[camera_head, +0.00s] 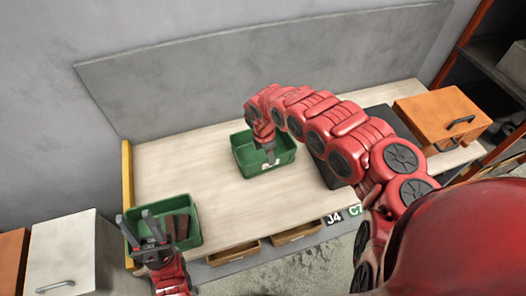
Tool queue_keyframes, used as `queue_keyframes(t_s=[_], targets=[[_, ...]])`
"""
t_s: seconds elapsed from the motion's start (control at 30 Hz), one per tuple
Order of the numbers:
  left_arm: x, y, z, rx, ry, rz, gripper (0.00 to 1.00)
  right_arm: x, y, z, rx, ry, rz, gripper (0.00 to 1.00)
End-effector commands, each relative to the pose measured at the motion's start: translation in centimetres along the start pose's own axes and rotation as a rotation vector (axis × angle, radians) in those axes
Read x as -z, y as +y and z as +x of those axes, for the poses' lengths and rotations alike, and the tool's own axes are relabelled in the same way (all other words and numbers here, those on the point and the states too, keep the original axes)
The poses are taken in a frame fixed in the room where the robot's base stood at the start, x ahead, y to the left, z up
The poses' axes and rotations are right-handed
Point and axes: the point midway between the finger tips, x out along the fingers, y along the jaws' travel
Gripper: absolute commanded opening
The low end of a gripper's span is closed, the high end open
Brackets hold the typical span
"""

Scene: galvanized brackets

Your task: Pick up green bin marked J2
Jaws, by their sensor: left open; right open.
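A green bin (243,152) stands on the light wooden bench top near its middle. A white mark shows on it, too small to read. My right gripper (270,157) points down over this bin at its near side; the fingers are small, and I cannot tell whether they touch a wall. A second green bin (196,236) stands at the bench's left front and holds dark reddish-brown pieces (177,225). No J2 marking is readable on either bin. My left gripper (138,218) is open, its two grey fingers pointing up, in front of the second bin's left part.
An orange box (440,113) with a dark handle stands at the bench's right end, beside a dark item (325,165) partly hidden by my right arm. Labels J4 (333,218) and C7 sit on the front edge, near open wooden drawers (297,233). The bench between the bins is clear.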

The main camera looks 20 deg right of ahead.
Motion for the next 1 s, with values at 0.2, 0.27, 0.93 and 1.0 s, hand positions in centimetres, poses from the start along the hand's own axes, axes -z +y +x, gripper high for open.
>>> queue_keyframes(t_s=[0.2,0.27,0.93,1.0], targets=[[0.1,0.0,0.4,0.000,0.000,0.000,0.44,0.0,-0.1,0.9,0.000,0.003,0.002,0.44],[0.1,0.0,0.8,0.000,0.000,0.000,0.44,0.1,-0.2,1.4,0.000,0.004,0.001,0.44],[0.3,-0.1,1.9,0.000,0.000,0.000,0.44,-0.4,-0.4,5.7,0.000,0.000,0.001,0.44],[0.3,-0.1,2.0,0.000,0.000,0.000,0.44,-0.4,-0.4,5.7,-0.001,0.000,0.002,0.42]])
